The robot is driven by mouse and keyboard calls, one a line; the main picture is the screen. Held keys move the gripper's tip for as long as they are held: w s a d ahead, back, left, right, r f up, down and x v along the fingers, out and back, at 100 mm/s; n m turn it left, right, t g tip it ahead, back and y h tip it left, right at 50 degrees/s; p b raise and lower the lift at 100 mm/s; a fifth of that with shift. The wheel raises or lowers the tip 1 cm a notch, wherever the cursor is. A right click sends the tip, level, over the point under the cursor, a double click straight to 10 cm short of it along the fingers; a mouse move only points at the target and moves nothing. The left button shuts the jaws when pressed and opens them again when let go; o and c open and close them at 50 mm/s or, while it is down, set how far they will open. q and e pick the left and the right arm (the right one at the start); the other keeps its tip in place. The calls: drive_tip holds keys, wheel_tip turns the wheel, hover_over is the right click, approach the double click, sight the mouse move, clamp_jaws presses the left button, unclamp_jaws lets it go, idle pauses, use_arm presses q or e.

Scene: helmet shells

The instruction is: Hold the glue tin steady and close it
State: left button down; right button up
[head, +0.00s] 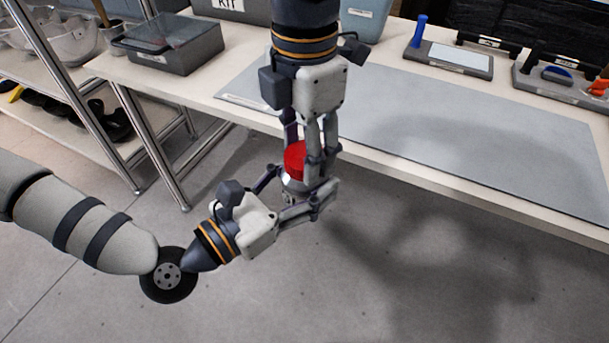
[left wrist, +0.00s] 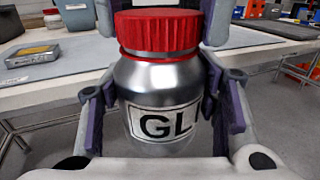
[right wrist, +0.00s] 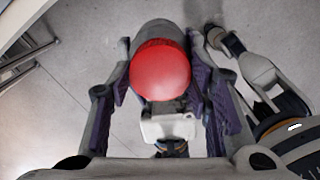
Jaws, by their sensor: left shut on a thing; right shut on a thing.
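The glue tin (head: 290,184) is a silver bottle with a label reading "GL" and stands upright between the fingers of my left gripper (head: 300,197). It fills the left wrist view (left wrist: 165,85). Its ribbed red lid (head: 294,158) sits on the tin's mouth, with a silver neck band showing below it in the left wrist view (left wrist: 157,30). My right gripper (head: 308,150) points down from above and is shut on the lid. The lid's round top shows in the right wrist view (right wrist: 160,70). I cannot tell how tight the lid is.
The tin is held in the air in front of the long table (head: 400,160), whose grey mat (head: 480,130) is mostly bare. A grey lidded box (head: 170,45) stands on the table at the left. Trays with tools (head: 450,58) lie at the back right. Open floor is below.

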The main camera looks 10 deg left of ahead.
drive_tip(key=m, duration=1.5)
drive_tip(key=shift+m, duration=0.4)
drive_tip(key=o, duration=1.3)
drive_tip(key=shift+r, duration=0.1)
